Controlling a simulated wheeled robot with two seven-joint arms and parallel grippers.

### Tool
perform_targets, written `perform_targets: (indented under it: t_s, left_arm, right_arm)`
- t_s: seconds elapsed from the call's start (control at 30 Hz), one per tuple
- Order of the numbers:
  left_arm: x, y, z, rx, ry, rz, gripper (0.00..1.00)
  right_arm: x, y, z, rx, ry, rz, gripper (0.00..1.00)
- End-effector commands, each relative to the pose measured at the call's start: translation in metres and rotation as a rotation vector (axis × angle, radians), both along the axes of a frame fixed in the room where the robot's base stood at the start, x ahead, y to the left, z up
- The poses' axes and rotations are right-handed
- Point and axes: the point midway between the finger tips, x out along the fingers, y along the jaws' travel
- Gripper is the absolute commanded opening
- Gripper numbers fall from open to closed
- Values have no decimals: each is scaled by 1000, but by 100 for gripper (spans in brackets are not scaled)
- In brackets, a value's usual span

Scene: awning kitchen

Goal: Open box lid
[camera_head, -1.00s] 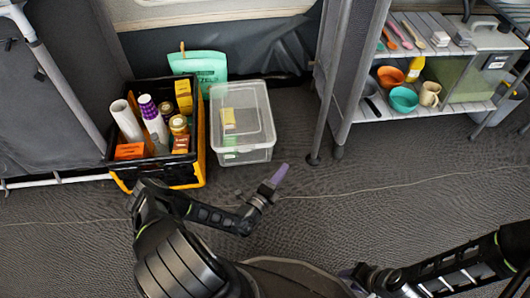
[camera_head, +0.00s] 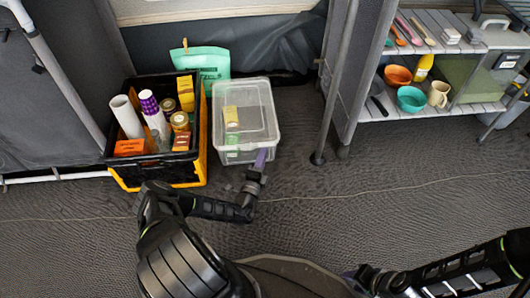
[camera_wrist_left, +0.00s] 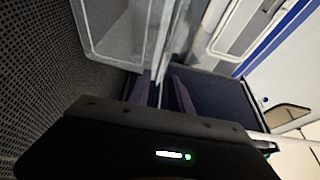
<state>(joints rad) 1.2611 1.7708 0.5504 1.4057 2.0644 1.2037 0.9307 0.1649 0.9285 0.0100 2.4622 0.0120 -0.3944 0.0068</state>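A clear plastic box (camera_head: 262,120) with a translucent lid (camera_head: 255,97) stands on the floor; the lid lies on it. A yellow item (camera_head: 231,116) and a green item show through it. My left gripper (camera_head: 261,158) is at the box's front right edge, its purple fingers overlapping the rim area. In the left wrist view the fingers (camera_wrist_left: 165,92) are on either side of a clear edge of the box or lid; whether they press on it is unclear. My right gripper (camera_head: 360,280) is low at the bottom edge, away from the box; its opening is unclear.
A black and yellow crate (camera_head: 158,181) of bottles and packets stands directly left of the box. A teal bag (camera_head: 205,64) stands behind. A shelf unit (camera_head: 440,112) with bowls and a mug is at right, its post (camera_head: 334,90) nearby.

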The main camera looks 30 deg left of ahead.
Motion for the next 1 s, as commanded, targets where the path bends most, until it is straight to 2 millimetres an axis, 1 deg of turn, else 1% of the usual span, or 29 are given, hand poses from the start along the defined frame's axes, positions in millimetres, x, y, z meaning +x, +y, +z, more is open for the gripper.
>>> perform_targets:
  t_s: [0.03,0.2,0.33,0.57,0.87,1.0]
  left_arm:
    - [8,1,-3,1,-2,-2,25]
    - [27,6,-2,1,-1,-2,25]
    - [32,8,0,0,0,-1,25]
    - [32,8,0,-1,0,-1,25]
    - [32,8,0,-1,0,-1,0]
    - [32,8,0,-1,0,-1,0]
  right_arm:
    - [1,0,-6,1,-1,0,36]
    - [2,0,-12,2,-2,-1,36]
    - [3,0,-12,3,-2,-1,36]
    - [2,0,-12,3,-1,-1,36]
    - [2,-1,-12,3,-1,-1,36]
    - [2,0,-12,3,-1,-1,36]
